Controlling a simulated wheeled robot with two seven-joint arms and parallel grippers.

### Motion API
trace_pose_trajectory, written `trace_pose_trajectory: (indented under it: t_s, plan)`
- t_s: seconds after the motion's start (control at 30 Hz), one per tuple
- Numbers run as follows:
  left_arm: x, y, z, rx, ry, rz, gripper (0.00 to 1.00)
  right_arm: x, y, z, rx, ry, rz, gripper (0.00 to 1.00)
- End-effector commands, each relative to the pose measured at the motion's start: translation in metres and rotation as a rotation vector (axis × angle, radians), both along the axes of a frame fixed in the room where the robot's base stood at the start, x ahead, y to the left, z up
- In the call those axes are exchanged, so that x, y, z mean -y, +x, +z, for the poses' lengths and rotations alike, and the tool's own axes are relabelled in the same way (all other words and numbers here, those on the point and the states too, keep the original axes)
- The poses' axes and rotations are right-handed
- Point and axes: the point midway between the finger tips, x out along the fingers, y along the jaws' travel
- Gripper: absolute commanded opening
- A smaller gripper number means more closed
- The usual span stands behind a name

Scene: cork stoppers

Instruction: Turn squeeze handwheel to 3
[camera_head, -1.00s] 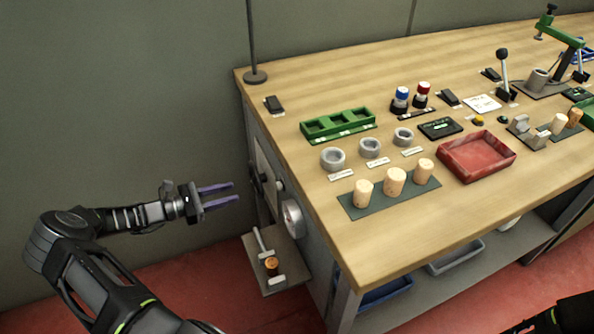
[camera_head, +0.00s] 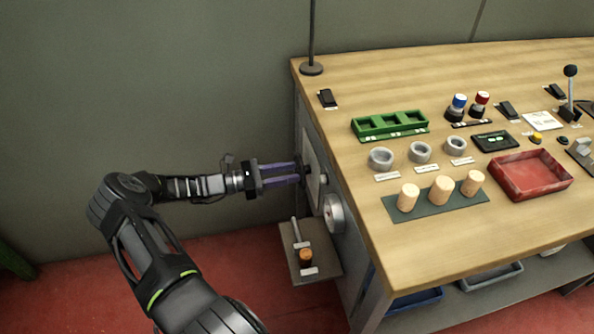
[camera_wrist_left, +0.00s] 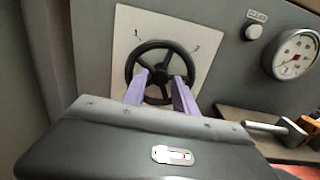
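The handwheel (camera_wrist_left: 160,75) is a black spoked wheel on a pale square plate (camera_wrist_left: 203,58) with small marks, on the side of the bench. My left gripper (camera_wrist_left: 160,78) points straight at it. Its two purple fingers are apart, with the tips at the wheel, overlapping its lower spokes and rim; I cannot tell whether they touch. In the head view my left gripper (camera_head: 298,172) reaches the bench's left side, where the wheel shows edge-on and is partly hidden. My right gripper is out of view.
A round dial gauge (camera_wrist_left: 293,55) and a small knob (camera_wrist_left: 253,32) sit right of the wheel. Below, a small shelf (camera_head: 327,265) holds a cork piece (camera_head: 305,257) between metal parts. The wooden bench top (camera_head: 345,140) carries a green tray, rings, corks and a red tray.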

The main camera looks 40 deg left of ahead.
Motion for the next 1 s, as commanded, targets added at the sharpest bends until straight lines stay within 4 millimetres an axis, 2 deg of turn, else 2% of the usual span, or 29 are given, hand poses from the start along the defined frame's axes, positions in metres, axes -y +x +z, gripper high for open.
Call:
trace_pose_trajectory:
  t_s: [0.2,0.5,0.9,1.0]
  plan:
    - [0.016,0.019,0.0,0.001,-0.001,0.0,0.34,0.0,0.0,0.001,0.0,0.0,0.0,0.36]
    - [0.017,0.021,0.0,0.0,0.0,0.0,0.34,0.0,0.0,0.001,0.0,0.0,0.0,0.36]
    - [0.017,0.021,0.0,-0.001,0.001,0.0,0.02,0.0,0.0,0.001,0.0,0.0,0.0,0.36]
    - [0.017,0.021,0.0,0.0,0.001,0.0,0.0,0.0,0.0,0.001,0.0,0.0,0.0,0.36]
